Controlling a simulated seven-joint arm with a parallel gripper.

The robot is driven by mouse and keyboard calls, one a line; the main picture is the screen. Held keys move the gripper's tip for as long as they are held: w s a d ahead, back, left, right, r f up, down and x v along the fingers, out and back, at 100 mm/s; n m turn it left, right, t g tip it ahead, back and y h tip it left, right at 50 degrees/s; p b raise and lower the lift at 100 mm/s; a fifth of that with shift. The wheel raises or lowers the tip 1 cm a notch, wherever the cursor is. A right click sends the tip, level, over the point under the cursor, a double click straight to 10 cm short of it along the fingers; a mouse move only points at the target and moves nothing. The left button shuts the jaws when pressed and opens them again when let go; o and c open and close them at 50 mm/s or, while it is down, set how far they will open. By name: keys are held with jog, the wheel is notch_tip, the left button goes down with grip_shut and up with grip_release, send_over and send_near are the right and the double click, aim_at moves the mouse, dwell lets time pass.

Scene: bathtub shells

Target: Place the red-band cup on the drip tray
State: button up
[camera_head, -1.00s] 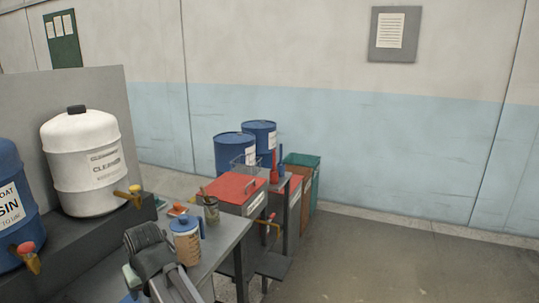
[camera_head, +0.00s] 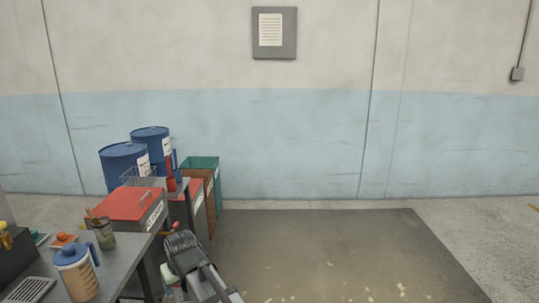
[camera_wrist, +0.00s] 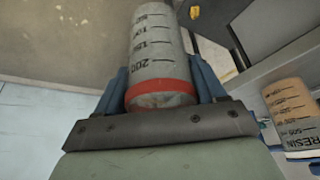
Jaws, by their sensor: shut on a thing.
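The red-band cup (camera_wrist: 157,40) is a grey measuring cup with dark scale marks and a red band (camera_wrist: 160,96) near one end. In the wrist view my gripper (camera_wrist: 161,76) has its blue fingers on both sides of the cup, shut on it. In the head view my arm is beside the bench's right edge, and the fingers and cup cannot be made out. A slotted grey grate (camera_head: 30,289), which looks like the drip tray, lies on the bench at the lower left, left of my arm.
A blue-lidded jug (camera_head: 77,272) and a small pot with sticks (camera_head: 104,233) stand on the grey bench (camera_head: 122,262). A tan resin container (camera_wrist: 290,112) shows in the wrist view. Red-lidded bins (camera_head: 130,204) and blue drums (camera_head: 124,164) stand behind. The floor mat (camera_head: 320,245) at right is clear.

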jog(key=w+d+f+m+h, duration=0.15)
jog(key=w+d, duration=0.25)
jog(key=d, duration=1)
jog(key=w+d+f+m+t, duration=0.1)
jog(key=w+d+f+m, duration=0.3)
jog(key=d, duration=1)
jog(key=w+d+f+m+h, duration=0.15)
jog(key=w+d, duration=0.35)
jog(key=d, duration=1)
jog(key=s+r, duration=0.4)
jog(key=s, duration=0.3)
jog(key=shift+d+r+m, duration=0.15)
jog(key=shift+d+m, duration=0.05)
jog(key=shift+m, duration=0.1)
